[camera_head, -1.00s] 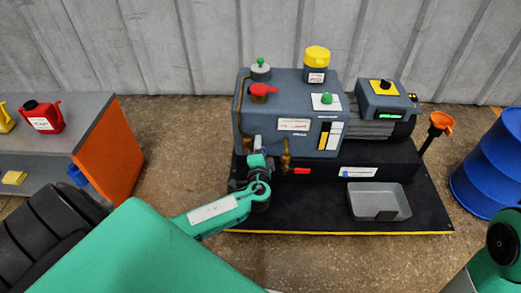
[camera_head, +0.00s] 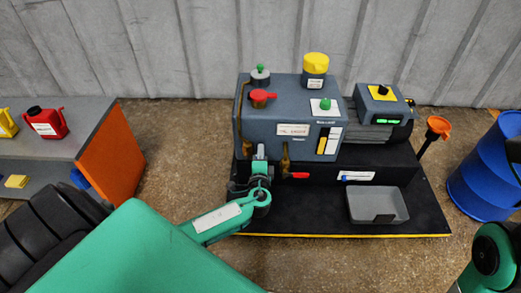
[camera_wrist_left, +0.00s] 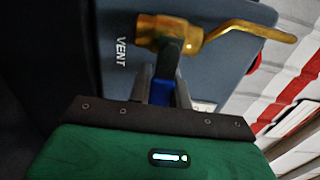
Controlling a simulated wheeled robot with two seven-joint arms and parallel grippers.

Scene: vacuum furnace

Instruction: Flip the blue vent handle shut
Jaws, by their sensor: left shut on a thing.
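The blue vent handle (camera_wrist_left: 165,80) hangs from a brass valve (camera_wrist_left: 168,35) with a curved brass spout, beside the VENT lettering in the left wrist view. My left gripper (camera_wrist_left: 163,88) is shut on the blue handle, with one finger on each side of it. In the head view my left gripper (camera_head: 260,153) is at the lower left front of the grey pump unit (camera_head: 285,125). There it hides the vent handle and most of its valve. My right gripper is not clearly in view; only part of my right arm shows at the right edge.
A red handle (camera_head: 262,97) and a yellow cap (camera_head: 316,62) are on top of the pump. A brass drain valve (camera_head: 285,160) with a red handle is just right of my left gripper. A grey tray (camera_head: 400,208) sits on the black base. A blue drum (camera_head: 487,170) stands at the right.

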